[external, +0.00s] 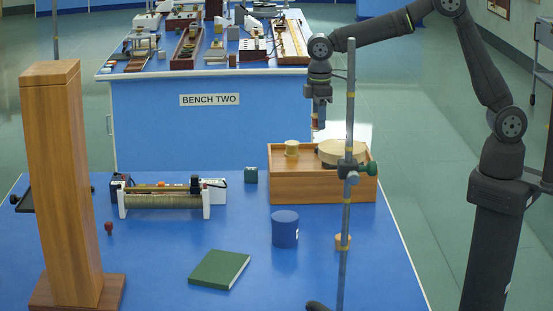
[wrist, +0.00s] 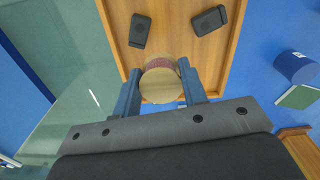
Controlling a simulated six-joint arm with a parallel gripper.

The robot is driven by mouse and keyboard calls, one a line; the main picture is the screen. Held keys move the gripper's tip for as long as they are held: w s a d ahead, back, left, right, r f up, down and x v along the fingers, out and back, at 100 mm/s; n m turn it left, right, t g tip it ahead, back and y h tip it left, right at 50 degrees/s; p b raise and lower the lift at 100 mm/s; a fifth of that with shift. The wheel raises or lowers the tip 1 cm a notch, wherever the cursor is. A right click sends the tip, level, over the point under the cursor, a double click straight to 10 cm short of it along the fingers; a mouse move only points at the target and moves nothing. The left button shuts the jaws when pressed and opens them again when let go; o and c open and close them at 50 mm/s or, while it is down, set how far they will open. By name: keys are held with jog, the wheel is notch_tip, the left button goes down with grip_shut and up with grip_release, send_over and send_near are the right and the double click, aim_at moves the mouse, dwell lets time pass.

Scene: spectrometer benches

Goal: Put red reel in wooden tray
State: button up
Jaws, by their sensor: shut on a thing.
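The red reel (wrist: 163,76) is between my gripper's fingers (wrist: 160,98) in the wrist view; it has pale wooden ends and a reddish band. My gripper (external: 319,118) is shut on it, and a bit of reddish colour shows at the fingertips in the external view. The wooden tray (external: 318,190) stands at the back right of the blue bench, and my gripper is above it. In the wrist view, the wooden tray (wrist: 180,38) lies beneath and beyond the reel, with two dark blocks (wrist: 139,31) on its floor.
A pale small cylinder (external: 291,148) and a round wooden piece (external: 335,151) show at the tray. A grey upright rod with a clamp (external: 348,168) stands in front of its right part. A blue cylinder (external: 285,229) and a green book (external: 219,269) are nearer the camera.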

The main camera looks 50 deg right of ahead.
send_over(306, 168)
notch_tip(306, 168, down, 5)
jog(key=shift+f, duration=2.05)
jog(key=shift+f, duration=0.1)
jog(key=o, duration=1)
jog(key=shift+c, duration=0.2)
notch_tip(306, 168, up, 12)
